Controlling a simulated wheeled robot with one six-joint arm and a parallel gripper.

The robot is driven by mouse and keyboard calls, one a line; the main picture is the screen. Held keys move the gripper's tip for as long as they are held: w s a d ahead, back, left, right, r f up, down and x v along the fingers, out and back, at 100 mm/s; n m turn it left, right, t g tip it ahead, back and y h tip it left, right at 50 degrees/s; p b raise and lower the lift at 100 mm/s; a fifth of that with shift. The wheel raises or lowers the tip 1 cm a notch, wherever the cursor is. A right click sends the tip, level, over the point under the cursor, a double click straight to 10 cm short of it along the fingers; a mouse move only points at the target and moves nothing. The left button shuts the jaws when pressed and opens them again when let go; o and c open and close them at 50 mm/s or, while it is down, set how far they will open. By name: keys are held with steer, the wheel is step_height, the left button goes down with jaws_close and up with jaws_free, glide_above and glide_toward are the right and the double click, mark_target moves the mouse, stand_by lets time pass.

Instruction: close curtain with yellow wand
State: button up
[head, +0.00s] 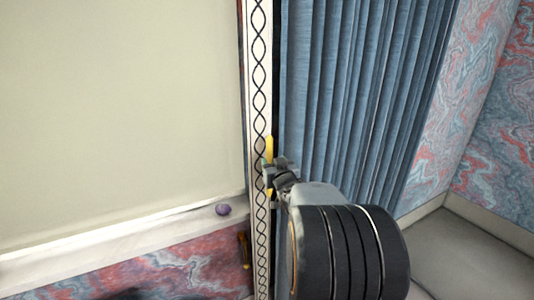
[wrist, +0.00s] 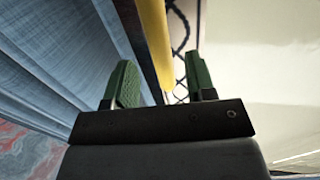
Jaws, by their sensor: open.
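The blue pleated curtain (head: 350,90) hangs bunched on the right of the head view; in the wrist view its folds (wrist: 60,60) fill the left. The yellow wand (head: 269,148) hangs upright along the curtain's left edge. It also shows in the wrist view (wrist: 152,35), running down between my green fingers. My gripper (head: 268,174) is at the wand in the head view and covers part of it. In the wrist view my gripper (wrist: 160,78) is open, with a gap on each side of the wand. I cannot tell whether either finger touches it.
A white strip with a black wavy pattern (head: 260,60) stands just left of the wand. Left of it is a wide pale panel (head: 110,100) above a white sill (head: 110,235). Marbled wall (head: 490,120) is at right.

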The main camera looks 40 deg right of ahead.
mark_target(270, 159)
steer(key=p+x, duration=0.1)
steer(key=x, duration=0.5)
steer(key=shift+w+d+p, duration=0.1)
steer(key=shift+w+p, duration=0.15)
steer(key=shift+p, duration=0.05)
steer(key=shift+c, duration=0.4)
jaws_close()
